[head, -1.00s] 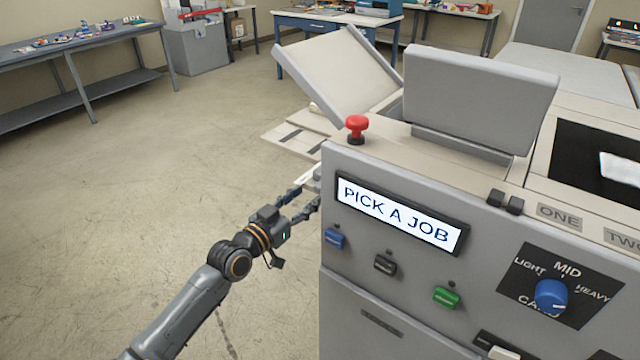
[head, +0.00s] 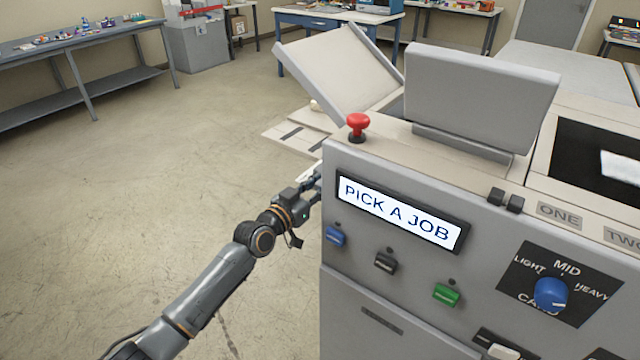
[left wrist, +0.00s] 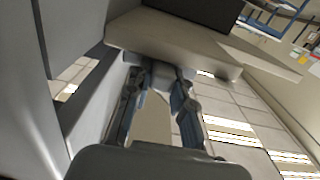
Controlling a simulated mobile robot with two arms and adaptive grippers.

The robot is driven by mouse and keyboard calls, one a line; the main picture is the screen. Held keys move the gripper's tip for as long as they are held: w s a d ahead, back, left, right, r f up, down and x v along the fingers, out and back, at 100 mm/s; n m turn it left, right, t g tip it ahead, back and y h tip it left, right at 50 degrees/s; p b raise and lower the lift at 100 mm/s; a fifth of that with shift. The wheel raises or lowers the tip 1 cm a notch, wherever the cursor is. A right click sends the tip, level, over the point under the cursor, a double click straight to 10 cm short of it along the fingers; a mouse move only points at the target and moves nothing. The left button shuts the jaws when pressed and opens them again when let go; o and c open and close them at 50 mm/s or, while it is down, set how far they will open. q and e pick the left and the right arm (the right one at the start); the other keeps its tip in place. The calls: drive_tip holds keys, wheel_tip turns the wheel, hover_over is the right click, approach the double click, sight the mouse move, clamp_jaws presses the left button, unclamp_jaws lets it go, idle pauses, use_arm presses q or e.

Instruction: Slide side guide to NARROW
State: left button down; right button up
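The laminator (head: 400,320) fills the right side of the head view. Its pale feed table (head: 285,135), with dark strips, juts out past the left side. My left gripper (head: 316,184) is at the machine's left edge, below the feed table; its fingertips are partly hidden there. In the left wrist view its two fingers (left wrist: 160,90) stand apart, with a grey block (left wrist: 158,72) between or just beyond their tips. I cannot tell whether they touch it or whether it is the side guide. No NARROW mark is readable. My right gripper is not in view.
A red mushroom button (head: 357,124) stands on the machine's corner. The front panel has a PICK A JOB display (head: 398,210), blue, black and green switches, and a blue knob (head: 551,294). A workbench (head: 80,45) stands at the back left. The floor left of the machine is clear.

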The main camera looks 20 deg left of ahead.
use_arm(q)
drive_tip(key=shift+b+x, duration=1.35)
drive_tip(key=shift+x, duration=0.5)
drive_tip(key=shift+w, duration=0.3)
drive_tip(key=shift+s+r, duration=0.1)
drive_tip(key=shift+r, duration=0.05)
drive_tip(key=c, duration=1.2)
unclamp_jaws()
drive_tip(key=shift+o, duration=0.2)
drive_tip(key=shift+d, duration=0.1)
drive_tip(key=shift+s+f, duration=0.2)
drive_tip(key=v, duration=1.1)
drive_tip(key=shift+s, duration=0.15)
drive_tip(key=shift+r, duration=0.15)
